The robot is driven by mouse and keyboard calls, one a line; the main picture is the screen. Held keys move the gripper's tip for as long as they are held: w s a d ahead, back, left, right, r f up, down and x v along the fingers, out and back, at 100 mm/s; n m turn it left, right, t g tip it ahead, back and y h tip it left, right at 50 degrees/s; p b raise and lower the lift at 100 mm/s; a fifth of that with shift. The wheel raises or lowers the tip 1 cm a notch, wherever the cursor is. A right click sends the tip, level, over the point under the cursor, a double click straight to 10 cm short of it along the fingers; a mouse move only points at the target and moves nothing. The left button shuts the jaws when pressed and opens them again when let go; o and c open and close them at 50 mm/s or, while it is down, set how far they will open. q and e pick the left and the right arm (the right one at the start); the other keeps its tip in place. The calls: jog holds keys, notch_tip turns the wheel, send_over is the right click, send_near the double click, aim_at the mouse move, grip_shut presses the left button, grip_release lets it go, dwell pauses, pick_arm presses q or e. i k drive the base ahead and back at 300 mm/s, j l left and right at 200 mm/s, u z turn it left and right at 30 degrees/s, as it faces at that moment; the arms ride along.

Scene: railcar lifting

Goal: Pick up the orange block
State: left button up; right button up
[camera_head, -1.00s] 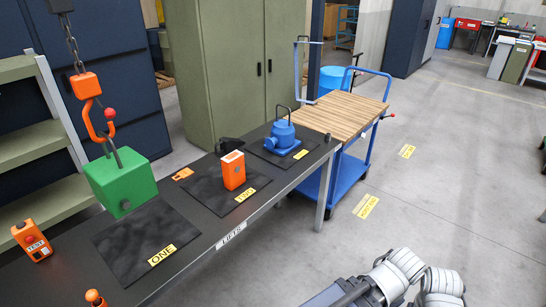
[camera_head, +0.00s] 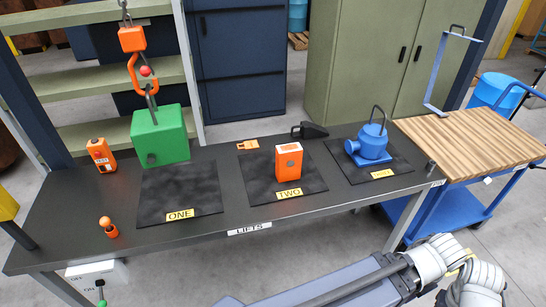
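The orange block (camera_head: 288,163) stands upright on the black mat labelled TWO (camera_head: 254,185), in the middle of the dark bench. It has a pale top and a dark round spot on its front face. My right arm shows at the bottom right, but its gripper is outside the view. My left gripper is not in view. Nothing touches the block.
A blue pump-like object (camera_head: 372,142) stands on the right mat. An orange TEST box (camera_head: 101,155) and an orange knob (camera_head: 108,226) are at left. A wood-topped cart (camera_head: 470,140) adjoins the bench.

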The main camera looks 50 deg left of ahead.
aim_at(289, 156)
jog(key=i+l+u, duration=0.5)
jog(key=u, duration=0.25)
jog(key=i+l+u, duration=0.2)
jog(key=l+u, duration=0.15)
jog(key=i+l+u, duration=0.15)
jog(key=l+u, duration=0.55)
jog(key=l, duration=0.2)
jog(key=i+l+u, duration=0.1)
jog(key=l+u, duration=0.15)
jog(key=l, duration=0.4)
jog(key=l+u, duration=0.25)
jog(key=l, duration=0.4)
jog(key=i, duration=0.45)
